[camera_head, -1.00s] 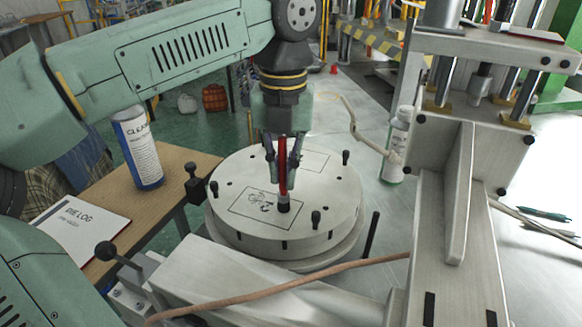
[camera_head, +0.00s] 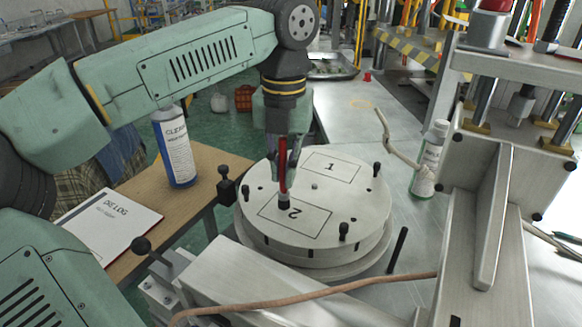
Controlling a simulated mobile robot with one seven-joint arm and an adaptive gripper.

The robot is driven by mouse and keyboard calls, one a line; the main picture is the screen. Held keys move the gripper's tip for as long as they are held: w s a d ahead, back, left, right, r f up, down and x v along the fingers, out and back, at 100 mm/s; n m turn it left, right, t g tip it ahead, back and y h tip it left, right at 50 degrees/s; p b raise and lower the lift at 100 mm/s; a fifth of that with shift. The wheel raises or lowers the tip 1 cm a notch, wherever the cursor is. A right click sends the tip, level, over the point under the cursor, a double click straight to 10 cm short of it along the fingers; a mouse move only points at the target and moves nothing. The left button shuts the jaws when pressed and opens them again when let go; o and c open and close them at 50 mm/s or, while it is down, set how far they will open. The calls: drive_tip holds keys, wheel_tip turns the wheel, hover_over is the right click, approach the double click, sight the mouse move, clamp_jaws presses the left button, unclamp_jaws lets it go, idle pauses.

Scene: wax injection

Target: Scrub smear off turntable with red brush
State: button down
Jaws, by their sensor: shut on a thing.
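My gripper (camera_head: 287,160) is shut on the red brush (camera_head: 283,178) and holds it upright, with red handle and dark head pointing down. The brush's dark head (camera_head: 283,201) is at the upper left of the marked rectangle "2" on the round grey turntable (camera_head: 265,228); it appears to touch the surface. Rectangle "2" (camera_head: 310,219) looks clean, with its number readable and no dark smear visible. A second rectangle, "1" (camera_head: 333,168), lies farther back and also looks clean. The patch right under the brush head is hidden.
Black pegs (camera_head: 344,231) stand on the turntable's rim. A hose (camera_head: 320,292) crosses in front. A metal press frame (camera_head: 490,190) stands at right, with a green-labelled bottle (camera_head: 428,160) beside it. At left, a wooden table (camera_head: 200,165) holds a cleaner canister (camera_head: 174,150) and die log (camera_head: 108,215).

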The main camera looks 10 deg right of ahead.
drive_tip(key=shift+w+a, duration=0.75)
drive_tip(key=shift+a, duration=0.15)
drive_tip(key=shift+r, duration=0.15)
drive_tip(key=shift+r+p, duration=0.4)
drive_tip(key=shift+r, duration=2.5)
drive_tip(key=shift+r, duration=1.5)
